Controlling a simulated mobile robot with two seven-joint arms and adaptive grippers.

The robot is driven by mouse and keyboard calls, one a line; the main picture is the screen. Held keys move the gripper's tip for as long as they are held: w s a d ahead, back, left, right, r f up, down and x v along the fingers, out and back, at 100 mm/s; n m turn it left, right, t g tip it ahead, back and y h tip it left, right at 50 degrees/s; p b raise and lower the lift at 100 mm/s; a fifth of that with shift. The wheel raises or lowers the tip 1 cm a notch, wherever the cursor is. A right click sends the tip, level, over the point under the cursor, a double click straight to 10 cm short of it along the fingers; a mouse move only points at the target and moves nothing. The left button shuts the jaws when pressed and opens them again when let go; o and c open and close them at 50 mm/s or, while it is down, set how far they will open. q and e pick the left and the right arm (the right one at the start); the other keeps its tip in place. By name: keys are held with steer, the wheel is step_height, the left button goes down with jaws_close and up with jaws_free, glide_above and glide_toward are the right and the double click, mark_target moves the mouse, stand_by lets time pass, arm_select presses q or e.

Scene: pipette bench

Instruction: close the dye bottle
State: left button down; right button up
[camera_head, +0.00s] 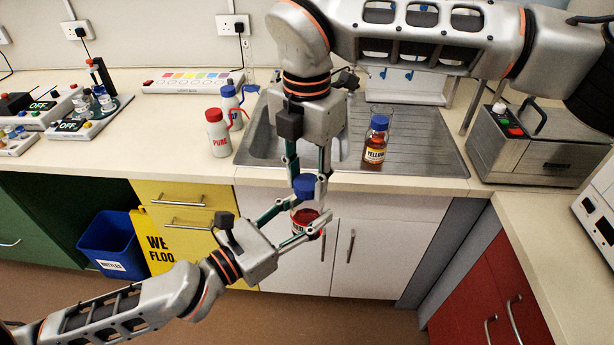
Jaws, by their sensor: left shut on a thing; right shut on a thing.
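The dye bottle (302,219), with red contents and a partly hidden label, is held in the air in front of the sink cupboards. My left gripper (312,226) comes in from the lower left and is shut around the bottle's body. The blue cap (305,185) is at the top of the bottle. My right gripper (306,180) reaches down from above and is shut on the cap. The cap looks in line with the bottle's neck; whether it is seated or threaded cannot be told.
A yellow-labelled bottle with a blue cap (375,140) stands on the steel drainer (430,160). A red-capped white bottle (218,134) and a blue-capped one (231,106) stand left of the sink. A metal box machine (535,150) is at the right.

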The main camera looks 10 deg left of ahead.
steer(key=m, duration=0.4)
steer(key=shift+w, duration=0.1)
steer(key=o, duration=1.3)
steer(key=shift+r, duration=0.1)
step_height(320, 180, up, 12)
steer(key=shift+f, duration=0.1)
